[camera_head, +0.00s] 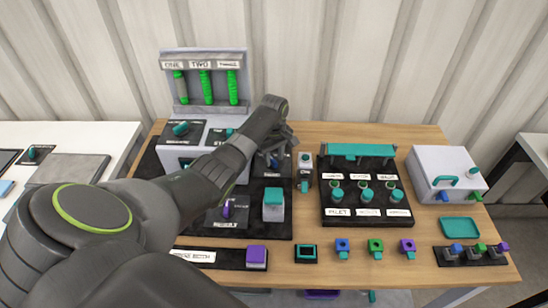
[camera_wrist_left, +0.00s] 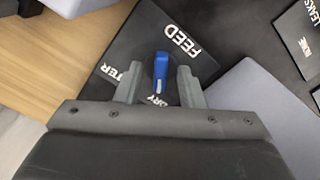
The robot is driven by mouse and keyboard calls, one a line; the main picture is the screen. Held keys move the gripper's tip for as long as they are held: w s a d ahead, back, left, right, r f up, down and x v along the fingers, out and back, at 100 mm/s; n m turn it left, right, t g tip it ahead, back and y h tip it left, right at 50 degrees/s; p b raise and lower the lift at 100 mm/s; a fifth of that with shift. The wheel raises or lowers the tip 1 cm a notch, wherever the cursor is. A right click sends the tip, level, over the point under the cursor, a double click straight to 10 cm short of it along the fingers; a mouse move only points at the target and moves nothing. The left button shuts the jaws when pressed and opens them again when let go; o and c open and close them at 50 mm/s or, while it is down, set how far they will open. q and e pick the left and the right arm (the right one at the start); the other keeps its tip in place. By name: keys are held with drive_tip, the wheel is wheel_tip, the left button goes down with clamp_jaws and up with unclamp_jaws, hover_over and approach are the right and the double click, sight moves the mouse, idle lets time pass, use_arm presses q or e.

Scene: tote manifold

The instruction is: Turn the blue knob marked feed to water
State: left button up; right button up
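The blue knob (camera_wrist_left: 161,70) sits on a dark plate (camera_wrist_left: 150,35) marked FEED in the left wrist view. Its long grip runs nearly up and down in that view, with a white mark at the lower end, toward a partly hidden label ending in "RY". Another label ending in "TER" (camera_wrist_left: 108,76) lies to the left. My left gripper (camera_wrist_left: 159,68) is open, one finger on each side of the knob, with gaps showing on both sides. My right gripper is not in view.
Beside the gripper stands a small switch unit (camera_head: 305,172). A teal-topped block (camera_head: 273,204) is in front. A rack with green tubes (camera_head: 206,80) rises behind. A black panel with teal knobs (camera_head: 366,218) and a white box (camera_head: 445,172) stand to the right.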

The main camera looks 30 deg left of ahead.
use_arm(q)
drive_tip(key=shift+f, duration=0.45)
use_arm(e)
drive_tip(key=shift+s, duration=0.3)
use_arm(q)
clamp_jaws()
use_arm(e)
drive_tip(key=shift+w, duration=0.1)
